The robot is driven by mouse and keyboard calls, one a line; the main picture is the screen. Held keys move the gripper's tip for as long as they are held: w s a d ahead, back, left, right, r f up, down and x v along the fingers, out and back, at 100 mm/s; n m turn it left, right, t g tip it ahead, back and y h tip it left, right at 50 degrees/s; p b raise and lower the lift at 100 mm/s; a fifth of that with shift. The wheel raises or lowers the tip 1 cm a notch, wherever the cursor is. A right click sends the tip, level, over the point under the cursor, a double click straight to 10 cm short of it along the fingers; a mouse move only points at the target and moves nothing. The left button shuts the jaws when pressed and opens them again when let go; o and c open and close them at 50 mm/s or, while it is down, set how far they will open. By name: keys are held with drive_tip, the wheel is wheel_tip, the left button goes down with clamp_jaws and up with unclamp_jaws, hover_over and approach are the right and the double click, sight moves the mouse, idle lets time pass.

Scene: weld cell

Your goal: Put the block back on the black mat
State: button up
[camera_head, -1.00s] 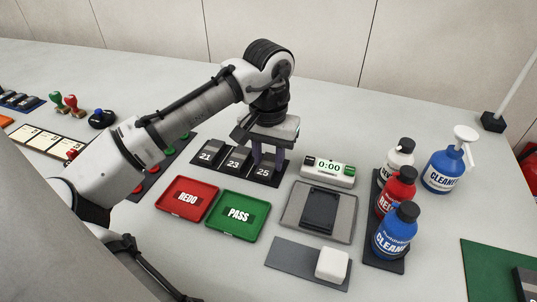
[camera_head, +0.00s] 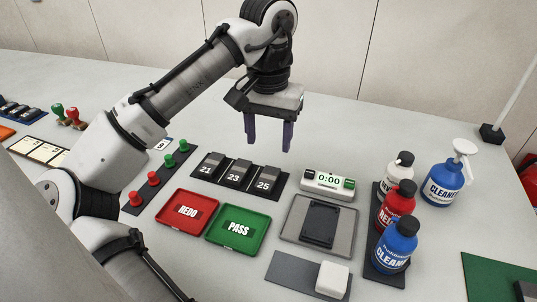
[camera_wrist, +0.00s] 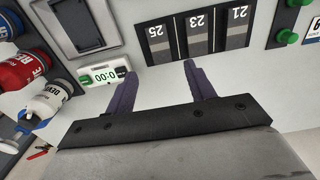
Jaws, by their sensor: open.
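My gripper (camera_head: 268,147) is open and empty, raised above the table behind the numbered blocks. Its two purple fingers also show apart in the wrist view (camera_wrist: 160,72). Dark blocks marked 21 (camera_head: 206,167), 23 (camera_head: 236,175) and 25 (camera_head: 264,184) stand in a row on a black mat (camera_head: 284,180). In the wrist view, block 25 (camera_wrist: 157,42) lies just beyond the fingers, untouched. A white block (camera_head: 332,279) rests on the right end of a dark grey mat (camera_head: 290,271) at the front.
A red REDO tray (camera_head: 188,212) and green PASS tray (camera_head: 236,230) lie in front of the numbered blocks. A timer (camera_head: 328,184) and a grey plate with a black pad (camera_head: 319,224) are to the right. Several bottles (camera_head: 394,243) stand further right.

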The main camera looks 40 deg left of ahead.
drive_tip(key=shift+r, duration=1.5)
